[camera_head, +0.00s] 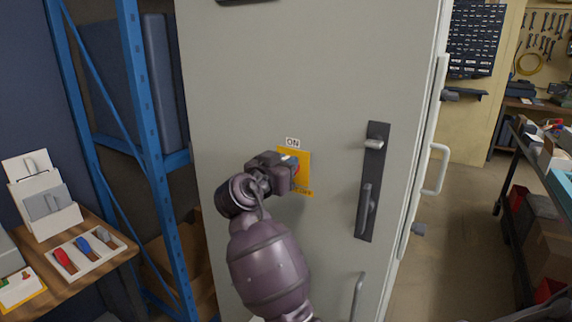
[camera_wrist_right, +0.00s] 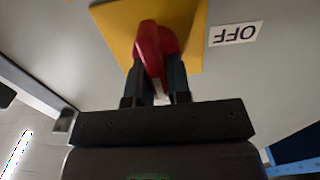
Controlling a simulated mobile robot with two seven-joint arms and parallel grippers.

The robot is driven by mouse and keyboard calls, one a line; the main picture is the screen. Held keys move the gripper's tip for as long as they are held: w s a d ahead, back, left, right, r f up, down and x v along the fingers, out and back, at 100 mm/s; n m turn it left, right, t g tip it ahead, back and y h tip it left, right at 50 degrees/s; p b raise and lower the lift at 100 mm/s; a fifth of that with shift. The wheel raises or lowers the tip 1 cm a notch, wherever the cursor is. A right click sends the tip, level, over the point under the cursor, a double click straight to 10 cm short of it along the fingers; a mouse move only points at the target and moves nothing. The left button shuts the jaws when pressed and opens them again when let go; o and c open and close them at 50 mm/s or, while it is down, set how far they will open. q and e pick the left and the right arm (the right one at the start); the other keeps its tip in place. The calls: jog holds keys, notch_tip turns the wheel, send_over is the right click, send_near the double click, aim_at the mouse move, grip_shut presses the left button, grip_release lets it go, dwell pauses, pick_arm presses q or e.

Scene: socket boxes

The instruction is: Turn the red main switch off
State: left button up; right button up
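The red main switch handle (camera_wrist_right: 150,48) stands on a yellow plate (camera_wrist_right: 192,35) on the cabinet door. In the head view the plate (camera_head: 305,160) has an "ON" label (camera_head: 293,142) above it. In the right wrist view an upside-down "OFF" label (camera_wrist_right: 235,34) lies to the right of the plate. The handle points away from that label, roughly along my fingers. My right gripper (camera_wrist_right: 157,82) has its fingers close on both sides of the handle and appears shut on it. In the head view the right gripper (camera_head: 290,172) hides most of the switch. My left gripper is not in view.
The grey cabinet door (camera_head: 290,70) has a dark latch plate (camera_head: 372,185) right of the switch. A blue shelf frame (camera_head: 140,90) and a wooden table (camera_head: 85,278) with a tool tray (camera_head: 95,262) stand left. Open floor (camera_head: 450,230) lies right of the cabinet.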

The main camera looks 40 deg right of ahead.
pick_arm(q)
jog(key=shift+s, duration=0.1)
pick_arm(e)
grip_shut()
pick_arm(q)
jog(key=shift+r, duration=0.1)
pick_arm(e)
jog(key=shift+w+a+r+n+p, duration=0.1)
jog(key=shift+r+n+p, duration=0.15)
jog(key=shift+n+p, duration=0.75)
jog(key=n+p, duration=0.1)
jog(key=n, duration=0.2)
jog(key=shift+w+p, duration=0.15)
jog(key=shift+p, duration=0.15)
pick_arm(q)
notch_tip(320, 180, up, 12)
jog(key=p, duration=0.9)
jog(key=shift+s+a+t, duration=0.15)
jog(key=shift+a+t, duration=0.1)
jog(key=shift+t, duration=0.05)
pick_arm(e)
jog(key=n, duration=0.4)
jog(key=f+n, duration=0.1)
jog(key=n, duration=0.3)
jog(key=w+f+n, duration=0.1)
jog(key=n, duration=0.4)
jog(key=shift+a, duration=0.2)
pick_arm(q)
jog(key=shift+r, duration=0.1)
